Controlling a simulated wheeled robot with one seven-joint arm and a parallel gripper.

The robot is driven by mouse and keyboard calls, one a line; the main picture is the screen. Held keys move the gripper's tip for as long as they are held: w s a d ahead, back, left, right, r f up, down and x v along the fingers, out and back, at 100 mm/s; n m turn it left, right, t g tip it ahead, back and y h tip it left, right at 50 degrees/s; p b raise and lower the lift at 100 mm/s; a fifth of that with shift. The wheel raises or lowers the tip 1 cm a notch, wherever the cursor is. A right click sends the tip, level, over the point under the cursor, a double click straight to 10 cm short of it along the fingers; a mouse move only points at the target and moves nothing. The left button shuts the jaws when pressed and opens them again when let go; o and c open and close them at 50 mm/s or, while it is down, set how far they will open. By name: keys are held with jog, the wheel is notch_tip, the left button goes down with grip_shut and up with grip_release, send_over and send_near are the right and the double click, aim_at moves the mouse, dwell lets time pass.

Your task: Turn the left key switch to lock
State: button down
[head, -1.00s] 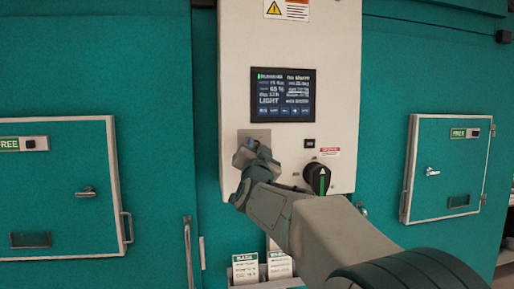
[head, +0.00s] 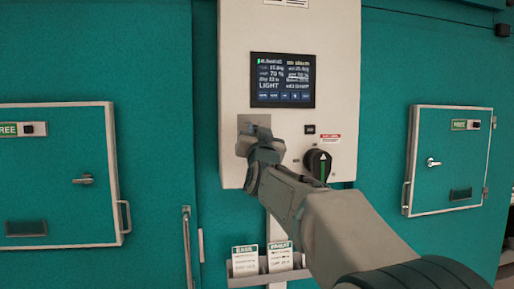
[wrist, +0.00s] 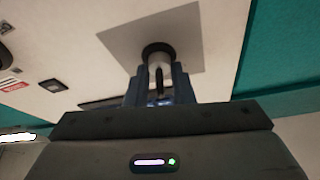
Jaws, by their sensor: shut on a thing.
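The left key switch (wrist: 158,57) sits on a square grey plate (wrist: 190,35) on the white control panel. In the wrist view its round collar and part of the key show. My gripper (wrist: 160,92) is shut on the key, with one finger on each side of it. In the head view my gripper (head: 257,148) covers the switch, and only the upper part of the plate (head: 254,121) shows above it. The key's exact angle and any position marks are hidden.
A display screen (head: 282,80) is above the switch. A black rotary knob (head: 318,163) with a green mark is close to the right of my gripper. Paper cards (head: 262,259) stand in a holder below. Teal doors with handles (head: 84,179) flank the panel.

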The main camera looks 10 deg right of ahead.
jog(key=n, duration=0.1)
jog(key=n+y+b, duration=0.2)
jog(key=shift+f+n, duration=0.25)
jog(key=shift+n, duration=0.15)
jog(key=shift+d+r+n+y+b, duration=0.1)
jog(key=shift+r+n+y+b, duration=0.15)
jog(key=shift+n+y, duration=0.6)
jog(key=n+y+p, duration=0.1)
jog(key=n, duration=0.1)
jog(key=n+p, duration=0.1)
jog(key=n, duration=0.2)
jog(key=shift+r+g+y, duration=0.15)
jog(key=shift+g+y, duration=0.15)
jog(key=shift+y, duration=0.05)
jog(key=shift+n+y+p, duration=0.6)
jog(key=shift+n+p, duration=0.05)
jog(key=shift+n, duration=0.3)
jog(key=c, duration=1.6)
grip_release()
